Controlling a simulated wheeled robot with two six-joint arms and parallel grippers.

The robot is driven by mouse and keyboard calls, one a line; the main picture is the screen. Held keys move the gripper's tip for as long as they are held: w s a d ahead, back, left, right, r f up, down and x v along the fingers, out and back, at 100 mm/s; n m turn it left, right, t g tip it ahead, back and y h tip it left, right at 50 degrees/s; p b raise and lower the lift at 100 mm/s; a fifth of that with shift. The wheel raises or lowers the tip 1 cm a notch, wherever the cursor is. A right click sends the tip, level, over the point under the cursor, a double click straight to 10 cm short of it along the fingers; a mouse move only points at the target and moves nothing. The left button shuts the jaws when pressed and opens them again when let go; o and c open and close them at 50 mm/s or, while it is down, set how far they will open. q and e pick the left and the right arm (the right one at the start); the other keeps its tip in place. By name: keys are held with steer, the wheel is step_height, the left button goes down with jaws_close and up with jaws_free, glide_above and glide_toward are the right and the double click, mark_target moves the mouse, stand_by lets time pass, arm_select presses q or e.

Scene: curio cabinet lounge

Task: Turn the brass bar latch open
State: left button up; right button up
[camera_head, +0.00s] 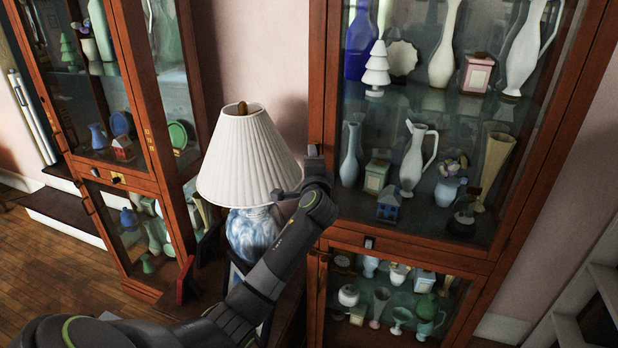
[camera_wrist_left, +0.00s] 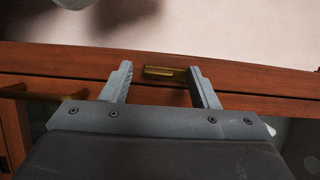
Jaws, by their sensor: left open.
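My left gripper (camera_head: 315,158) is at the left wooden frame of the right-hand cabinet's upper glass door. In the left wrist view its two fingers (camera_wrist_left: 160,72) are open, pointing at the wood. A short brass piece (camera_wrist_left: 166,74) on the wood lies between the fingertips, with a gap on each side. It looks like the bar latch, lying across the view along the frame. The gripper hides this spot in the head view. I cannot tell whether the fingers touch the wood. My right gripper is not in view.
A white-shaded lamp (camera_head: 247,160) with a blue and white base stands close beside my left arm. The right cabinet (camera_head: 420,243) holds vases and figurines behind glass. Another cabinet (camera_head: 150,90) stands at left. A brass rod (camera_wrist_left: 42,96) shows left of the fingers.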

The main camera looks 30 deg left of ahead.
arm_select(q)
steer(key=b+v, duration=0.3)
steer(key=v, duration=1.4)
steer(key=shift+s+a+r+b, duration=0.15)
steer(key=shift+a+r+b, duration=0.05)
steer(key=shift+b, duration=0.2)
